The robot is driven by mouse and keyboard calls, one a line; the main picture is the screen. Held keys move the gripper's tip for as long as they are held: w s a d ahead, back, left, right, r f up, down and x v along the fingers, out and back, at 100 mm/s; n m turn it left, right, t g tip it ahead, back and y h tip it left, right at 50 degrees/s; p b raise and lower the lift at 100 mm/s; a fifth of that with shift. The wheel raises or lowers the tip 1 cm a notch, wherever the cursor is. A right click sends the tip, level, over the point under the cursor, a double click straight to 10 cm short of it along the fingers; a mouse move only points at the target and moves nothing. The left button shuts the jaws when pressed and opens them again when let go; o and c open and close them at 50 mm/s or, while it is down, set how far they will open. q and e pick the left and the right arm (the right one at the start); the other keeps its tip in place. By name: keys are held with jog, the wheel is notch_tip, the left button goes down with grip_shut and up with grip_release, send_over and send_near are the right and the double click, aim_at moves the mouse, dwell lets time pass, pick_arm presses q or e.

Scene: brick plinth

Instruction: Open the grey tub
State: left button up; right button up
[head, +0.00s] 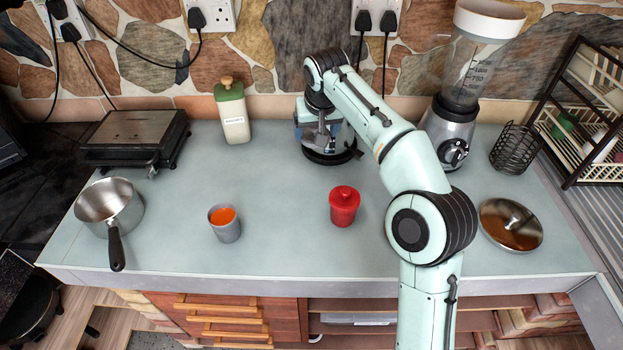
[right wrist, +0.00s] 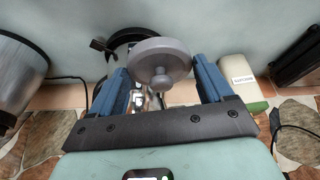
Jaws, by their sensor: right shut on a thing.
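A grey round lid with a knob (right wrist: 160,52) shows between the two blue fingers of my right gripper (right wrist: 160,80) in the right wrist view. The gripper is shut on the lid, but the exact contact is hard to make out. In the head view my right gripper (head: 322,128) points down at the back middle of the counter, over a grey vessel with a dark base (head: 330,157), largely hidden. I cannot tell whether the lid touches the vessel below. My left gripper is not in view.
A blender (head: 453,125) stands close on the right and a green-lidded canister (head: 234,120) on the left. A red jar (head: 344,208), an orange-topped grey cup (head: 226,232), a saucepan (head: 100,208) and a pan lid (head: 510,225) are nearer the front. Counter between them is clear.

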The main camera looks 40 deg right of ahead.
jog(key=b, duration=0.3)
send_over(315, 183)
jog(key=s, duration=0.1)
jog(key=f, duration=1.1)
jog(key=shift+s+a, duration=0.15)
jog(key=shift+a, duration=0.2)
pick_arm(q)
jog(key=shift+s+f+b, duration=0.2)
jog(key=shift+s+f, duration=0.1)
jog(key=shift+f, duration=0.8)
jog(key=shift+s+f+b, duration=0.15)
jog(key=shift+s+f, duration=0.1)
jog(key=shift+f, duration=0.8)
pick_arm(e)
jog(key=shift+f, duration=2.6)
jog(key=shift+f, duration=0.15)
jog(key=o, duration=1.1)
pick_arm(q)
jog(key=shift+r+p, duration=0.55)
jog(key=shift+p, duration=0.1)
pick_arm(e)
jog(key=v, duration=1.2)
